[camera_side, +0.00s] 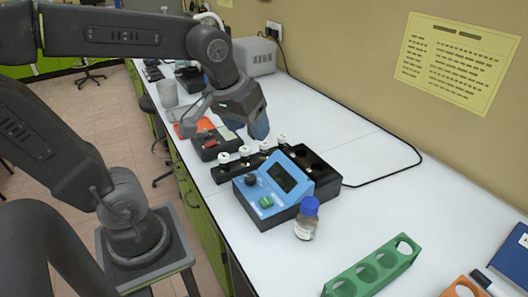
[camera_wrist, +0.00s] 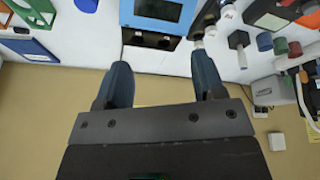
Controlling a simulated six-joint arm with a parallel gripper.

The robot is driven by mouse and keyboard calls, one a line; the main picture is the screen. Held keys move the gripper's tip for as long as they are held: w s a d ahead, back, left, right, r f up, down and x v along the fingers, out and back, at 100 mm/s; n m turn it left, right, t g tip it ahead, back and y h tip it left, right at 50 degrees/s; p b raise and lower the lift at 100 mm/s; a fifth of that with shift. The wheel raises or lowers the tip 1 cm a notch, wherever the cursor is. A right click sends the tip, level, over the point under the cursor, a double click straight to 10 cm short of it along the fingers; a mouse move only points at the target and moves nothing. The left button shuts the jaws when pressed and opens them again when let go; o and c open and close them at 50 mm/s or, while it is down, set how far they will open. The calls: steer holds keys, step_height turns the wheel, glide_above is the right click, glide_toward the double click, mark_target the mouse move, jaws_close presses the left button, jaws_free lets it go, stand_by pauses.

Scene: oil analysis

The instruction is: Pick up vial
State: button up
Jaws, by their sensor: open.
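A vial with a blue cap and brownish contents (camera_side: 305,222) stands upright on the white bench, beside the front right corner of a blue analyser (camera_side: 280,185). In the wrist view a blue cap (camera_wrist: 87,5), which looks like this vial's, shows at the top edge. Several white-capped vials (camera_side: 224,159) stand in a black rack (camera_side: 222,174) along the analyser's far side. My gripper (camera_side: 259,125) is above the bench beyond this rack, apart from all vials. In the wrist view the two fingers of my gripper (camera_wrist: 163,78) are spread with nothing between them.
A green rack with round holes (camera_side: 372,268) and an orange one (camera_side: 462,288) are at the near right. A black box with red parts (camera_side: 215,143) sits beyond the vial rack. A black cable (camera_side: 415,150) runs along the wall side.

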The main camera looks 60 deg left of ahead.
steer(key=w+a+f+n+g, duration=0.2)
steer(key=w+a+n, duration=0.5)
steer(key=w, duration=0.1)
steer(key=n+g, duration=0.2)
steer(key=n, duration=0.4)
glide_toward(264, 143)
steer(key=shift+y, duration=0.3)
steer(key=f, duration=0.5)
steer(key=shift+w+a+f, duration=0.25)
steer(key=shift+a+f, duration=0.1)
steer(key=shift+a, duration=0.05)
steer(key=shift+a+f, duration=0.15)
steer(key=shift+f, duration=2.9)
steer(key=c, duration=1)
steer(key=shift+r, duration=0.1)
